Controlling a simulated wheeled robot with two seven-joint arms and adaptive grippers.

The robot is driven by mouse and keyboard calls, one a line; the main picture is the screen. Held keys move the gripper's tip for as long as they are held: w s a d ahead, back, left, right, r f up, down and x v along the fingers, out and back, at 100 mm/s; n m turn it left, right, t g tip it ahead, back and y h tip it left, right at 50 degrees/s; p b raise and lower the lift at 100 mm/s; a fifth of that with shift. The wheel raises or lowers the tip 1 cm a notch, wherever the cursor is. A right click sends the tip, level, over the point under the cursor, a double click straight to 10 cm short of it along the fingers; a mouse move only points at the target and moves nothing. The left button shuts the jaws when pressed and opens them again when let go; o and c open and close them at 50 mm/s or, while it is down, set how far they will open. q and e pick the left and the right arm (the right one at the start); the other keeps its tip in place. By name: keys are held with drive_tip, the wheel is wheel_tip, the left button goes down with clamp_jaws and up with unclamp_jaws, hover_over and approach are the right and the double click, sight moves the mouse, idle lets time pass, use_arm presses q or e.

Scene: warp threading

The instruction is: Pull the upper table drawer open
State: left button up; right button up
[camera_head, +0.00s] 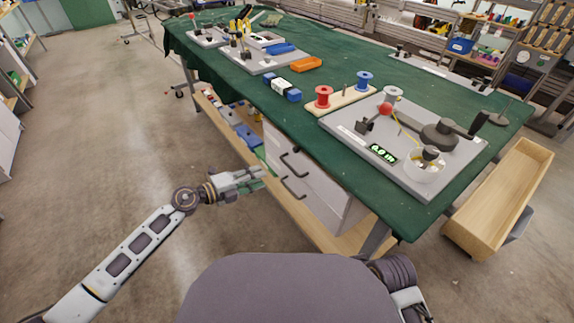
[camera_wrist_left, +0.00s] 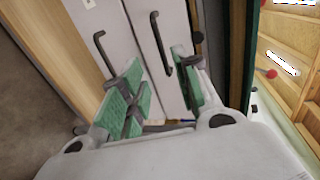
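The white drawer unit under the table has an upper drawer (camera_head: 312,168) and a lower drawer (camera_head: 290,199). Both look shut. The upper drawer's dark bar handle (camera_head: 289,162) also shows in the left wrist view (camera_wrist_left: 158,42). The lower handle (camera_head: 291,190) is left of it in the wrist view (camera_wrist_left: 101,52). My left gripper (camera_head: 264,178) is open in front of the drawers. In the wrist view its green-padded fingers (camera_wrist_left: 157,82) are apart, with the near end of the upper handle seen between them; contact cannot be told. My right gripper is out of view.
The table's green cloth (camera_head: 240,78) overhangs above the drawers. A wooden lower shelf (camera_head: 311,228) runs below them, with bins further back. A wooden box (camera_head: 497,200) stands at the table's right end. The floor to the left is clear.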

sight(289, 165)
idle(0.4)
use_arm(q)
drive_tip(key=shift+b+x, duration=1.8)
drive_tip(key=shift+x, duration=5.05)
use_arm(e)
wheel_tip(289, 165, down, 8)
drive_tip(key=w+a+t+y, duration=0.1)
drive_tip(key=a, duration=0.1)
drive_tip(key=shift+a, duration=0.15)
use_arm(q)
drive_tip(key=shift+d, duration=0.1)
drive_tip(key=shift+c, duration=0.3)
clamp_jaws()
